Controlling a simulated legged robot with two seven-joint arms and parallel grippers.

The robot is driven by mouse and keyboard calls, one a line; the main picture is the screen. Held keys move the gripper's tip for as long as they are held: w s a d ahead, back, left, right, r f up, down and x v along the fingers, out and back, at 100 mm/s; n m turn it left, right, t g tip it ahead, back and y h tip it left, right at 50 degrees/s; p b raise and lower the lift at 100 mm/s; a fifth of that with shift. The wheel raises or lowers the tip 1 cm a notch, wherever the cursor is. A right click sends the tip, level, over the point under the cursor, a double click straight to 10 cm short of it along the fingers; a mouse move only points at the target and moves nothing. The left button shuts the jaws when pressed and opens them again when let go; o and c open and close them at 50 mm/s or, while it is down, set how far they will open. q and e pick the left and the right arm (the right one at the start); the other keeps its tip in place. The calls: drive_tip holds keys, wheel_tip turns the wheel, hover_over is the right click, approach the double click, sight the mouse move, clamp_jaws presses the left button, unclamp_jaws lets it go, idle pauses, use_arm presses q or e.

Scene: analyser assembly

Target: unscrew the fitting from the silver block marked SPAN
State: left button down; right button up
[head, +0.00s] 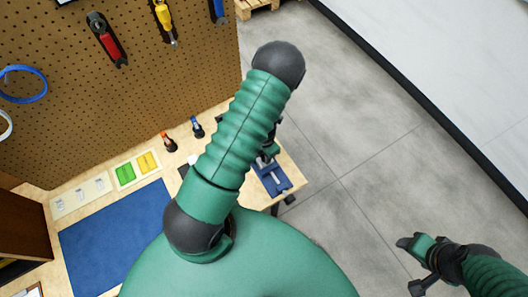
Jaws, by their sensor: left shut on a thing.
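My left arm fills the middle of the head view and hides most of the work spot. My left gripper (268,153) shows only in part behind that arm, just above a blue vise-like fixture (272,180) at the right end of the bench. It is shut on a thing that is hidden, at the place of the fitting. The silver block marked SPAN and its label cannot be made out; a small grey metal part shows on the fixture. My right gripper (412,265) is at the lower right, over the floor, empty with its fingers apart.
A pegboard (150,75) with tools stands behind. Grey floor (370,150) is clear to the right.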

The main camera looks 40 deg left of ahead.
use_arm(q)
drive_tip(key=shift+s+d, duration=0.15)
drive_tip(key=shift+d, duration=0.2)
drive_tip(key=shift+r+n+p, duration=0.2)
drive_tip(key=shift+n+p, duration=1.05)
drive_tip(key=shift+n, duration=0.35)
drive_tip(key=shift+f+n, duration=0.15)
drive_tip(key=shift+n, duration=0.15)
drive_tip(key=shift+f, duration=0.15)
